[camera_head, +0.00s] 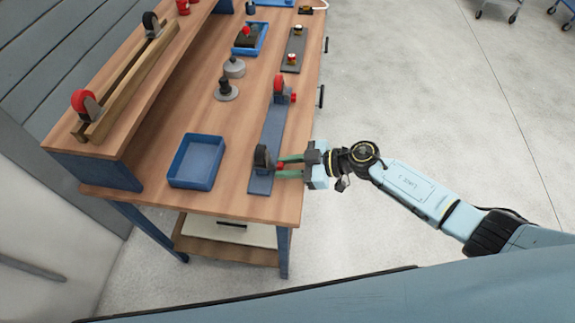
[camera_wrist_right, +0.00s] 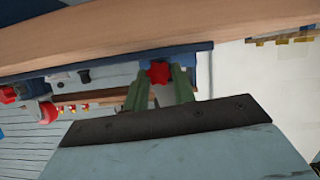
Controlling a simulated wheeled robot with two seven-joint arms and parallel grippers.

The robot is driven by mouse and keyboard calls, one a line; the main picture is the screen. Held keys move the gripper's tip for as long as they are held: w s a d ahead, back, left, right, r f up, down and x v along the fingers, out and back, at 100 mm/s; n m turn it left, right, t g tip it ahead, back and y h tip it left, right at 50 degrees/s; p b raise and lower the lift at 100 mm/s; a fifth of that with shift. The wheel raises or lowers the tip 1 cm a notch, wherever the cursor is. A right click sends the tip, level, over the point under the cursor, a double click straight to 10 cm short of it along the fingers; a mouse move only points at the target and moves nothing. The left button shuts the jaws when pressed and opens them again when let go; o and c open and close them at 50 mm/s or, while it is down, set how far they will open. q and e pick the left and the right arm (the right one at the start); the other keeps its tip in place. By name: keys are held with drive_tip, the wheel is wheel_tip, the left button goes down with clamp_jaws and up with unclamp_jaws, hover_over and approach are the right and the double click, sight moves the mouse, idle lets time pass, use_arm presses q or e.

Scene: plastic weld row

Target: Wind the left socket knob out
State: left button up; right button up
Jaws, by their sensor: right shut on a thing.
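A long blue-grey base plate (camera_head: 268,135) lies along the bench's right edge. A dark upright socket (camera_head: 261,159) stands near its near end, with a small red knob (camera_head: 280,166) on the right side. My right gripper (camera_head: 283,166) reaches in from the right, its green fingers on either side of this knob, shut on it. In the right wrist view, the red lobed knob (camera_wrist_right: 158,73) sits between the two green fingertips (camera_wrist_right: 160,80). A second socket with a red disc (camera_head: 279,86) and red knob (camera_head: 293,98) stands near the far end. My left gripper is out of view.
An empty blue tray (camera_head: 197,161) lies left of the plate. Grey round parts (camera_head: 227,90) stand farther back. A raised wooden shelf (camera_head: 120,118) runs along the left.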

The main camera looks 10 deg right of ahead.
drive_tip(key=shift+s+n+t+p, duration=0.1)
drive_tip(key=shift+n+t+p, duration=0.3)
drive_tip(key=shift+p, duration=0.25)
drive_tip(key=shift+n+t+p, duration=0.3)
drive_tip(key=shift+n+p, duration=0.05)
drive_tip(key=shift+n, duration=0.15)
drive_tip(key=shift+s+f+n+t, duration=0.1)
drive_tip(key=shift+n+t, duration=0.3)
drive_tip(key=shift+n, duration=0.3)
drive_tip(key=shift+a+n+t, duration=0.1)
drive_tip(key=shift+n+t, duration=0.5)
drive_tip(key=shift+n, duration=0.1)
drive_tip(key=o, duration=1)
drive_tip(key=shift+s, duration=0.1)
